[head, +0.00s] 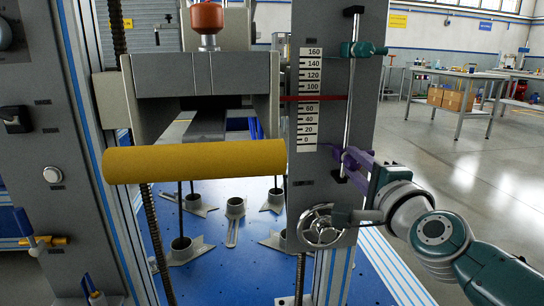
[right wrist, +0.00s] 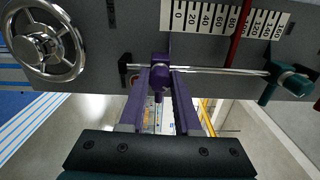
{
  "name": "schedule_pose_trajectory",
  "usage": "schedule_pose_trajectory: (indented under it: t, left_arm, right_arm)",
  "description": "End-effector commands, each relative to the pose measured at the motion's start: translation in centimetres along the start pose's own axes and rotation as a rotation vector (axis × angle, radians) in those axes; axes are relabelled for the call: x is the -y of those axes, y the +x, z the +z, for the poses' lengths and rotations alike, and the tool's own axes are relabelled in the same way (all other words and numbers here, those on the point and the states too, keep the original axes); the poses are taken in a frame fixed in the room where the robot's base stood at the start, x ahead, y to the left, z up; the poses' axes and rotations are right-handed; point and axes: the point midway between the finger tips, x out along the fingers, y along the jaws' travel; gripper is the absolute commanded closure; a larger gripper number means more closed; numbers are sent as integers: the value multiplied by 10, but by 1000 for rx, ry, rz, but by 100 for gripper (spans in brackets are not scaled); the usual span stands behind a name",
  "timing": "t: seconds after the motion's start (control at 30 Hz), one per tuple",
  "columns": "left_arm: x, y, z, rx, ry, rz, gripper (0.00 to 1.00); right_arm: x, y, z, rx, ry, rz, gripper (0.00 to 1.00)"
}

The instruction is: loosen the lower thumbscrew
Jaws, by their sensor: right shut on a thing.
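A thin vertical rod (head: 352,95) stands beside the scale on the right column. A purple lower collar sits on the rod near the scale's zero end. In the right wrist view the lower collar (right wrist: 160,62) carries the purple lower thumbscrew (right wrist: 158,93), which points toward the camera between the fingers. My right gripper (head: 346,158), with purple fingers, is at the lower collar and shut on the thumbscrew. It also shows in the right wrist view (right wrist: 161,78). A teal upper collar (head: 358,49) with its own knob sits higher on the rod. My left gripper is out of view.
A red pointer (head: 312,98) crosses the scale (head: 308,125) near 80. A spoked handwheel (head: 322,227) sits below my right gripper, close to my arm. A yellow roller (head: 195,161) spans the front. Open floor and workbenches lie to the right.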

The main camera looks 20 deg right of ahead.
Motion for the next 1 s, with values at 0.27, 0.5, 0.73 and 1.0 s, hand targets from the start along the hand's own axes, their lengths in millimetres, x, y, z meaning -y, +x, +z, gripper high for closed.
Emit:
schedule_pose_trajectory:
  t: [0.27, 0.5, 0.73, 1.0]
  left_arm:
    - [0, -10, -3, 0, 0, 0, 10]
    - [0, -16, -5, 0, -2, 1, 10]
    - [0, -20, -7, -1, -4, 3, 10]
    - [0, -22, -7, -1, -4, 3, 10]
  right_arm:
    - [3, 0, 0, 0, -261, -1, 100]
    - [3, 0, 0, 0, -450, -1, 100]
    - [3, 0, 0, -1, -573, -2, 100]
    - [2, 0, 0, -1, -640, -1, 100]
